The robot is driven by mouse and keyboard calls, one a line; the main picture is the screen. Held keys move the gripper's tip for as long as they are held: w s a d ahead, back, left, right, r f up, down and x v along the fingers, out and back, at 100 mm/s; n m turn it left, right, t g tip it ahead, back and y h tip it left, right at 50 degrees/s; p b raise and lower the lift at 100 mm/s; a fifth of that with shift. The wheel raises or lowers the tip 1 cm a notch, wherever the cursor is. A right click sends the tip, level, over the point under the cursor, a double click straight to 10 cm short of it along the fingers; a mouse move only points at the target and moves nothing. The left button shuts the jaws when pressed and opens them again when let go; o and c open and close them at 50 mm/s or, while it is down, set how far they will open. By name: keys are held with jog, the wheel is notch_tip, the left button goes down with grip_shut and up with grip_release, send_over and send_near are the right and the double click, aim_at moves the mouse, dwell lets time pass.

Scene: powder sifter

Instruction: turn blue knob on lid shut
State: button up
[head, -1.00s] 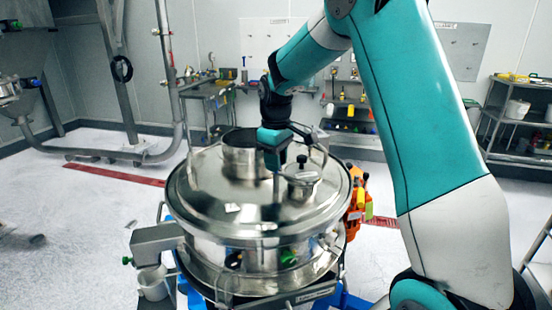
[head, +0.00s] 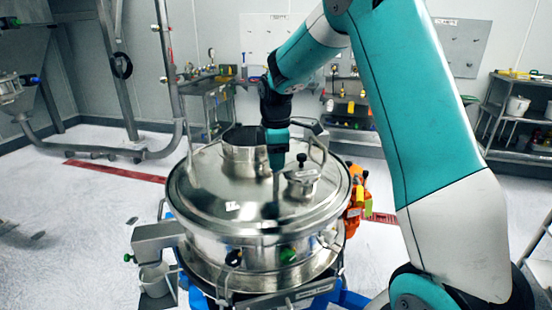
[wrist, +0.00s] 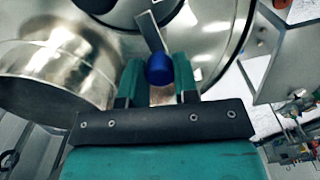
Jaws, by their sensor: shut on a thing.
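The round metal lid (head: 215,190) covers the sifter drum in the head view. The blue knob (wrist: 159,69) shows in the wrist view as a round blue ball between the two teal fingers, with a flat metal strip just beyond it. My gripper (wrist: 158,78) is shut on the blue knob. In the head view my gripper (head: 277,170) points straight down over the lid, just left of a small capped port (head: 302,178). It hides the blue knob there.
A wide open metal collar (head: 245,150) rises from the lid left of my gripper; it also shows in the wrist view (wrist: 55,75). A lid handle (head: 318,150) stands to the right. Green (head: 288,255) and black knobs sit on the drum's front.

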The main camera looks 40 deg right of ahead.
dwell(0.4)
jog(key=o, duration=0.9)
jog(key=shift+o, duration=0.2)
notch_tip(320, 180, up, 18)
jog(key=b, duration=0.2)
jog(key=shift+f, duration=0.25)
jog(key=shift+a, duration=0.1)
